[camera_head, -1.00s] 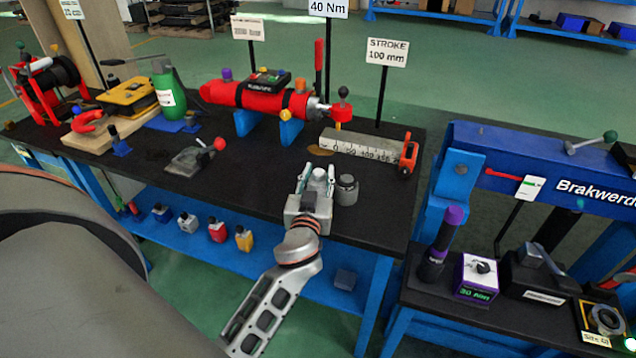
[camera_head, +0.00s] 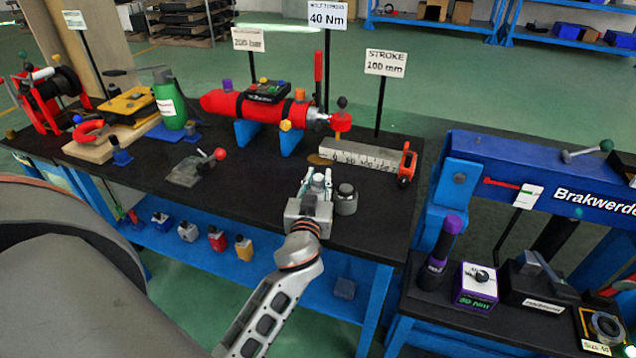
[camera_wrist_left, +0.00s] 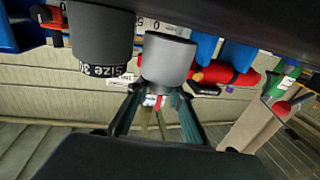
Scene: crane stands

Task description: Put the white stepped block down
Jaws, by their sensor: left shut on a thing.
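My left gripper (camera_head: 317,182) is over the front part of the black workbench (camera_head: 250,185). It is shut on the white stepped block (camera_head: 318,186), a small pale piece mostly hidden by the fingers in the head view. In the left wrist view the block (camera_wrist_left: 168,60) shows as a pale grey, round-sided piece at the fingertips (camera_wrist_left: 161,92). I cannot tell whether it touches the bench top. A dark grey stepped weight (camera_head: 346,198) stands just right of the gripper; its lettered band shows in the left wrist view (camera_wrist_left: 100,40). My right gripper is not in view.
A ruler block (camera_head: 360,156) with a red-orange end piece (camera_head: 406,165) lies behind to the right. A red cylinder (camera_head: 255,106) rests on blue stands behind. A grey plate with a red-knobbed lever (camera_head: 195,170) lies to the left. The bench between that plate and my gripper is bare.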

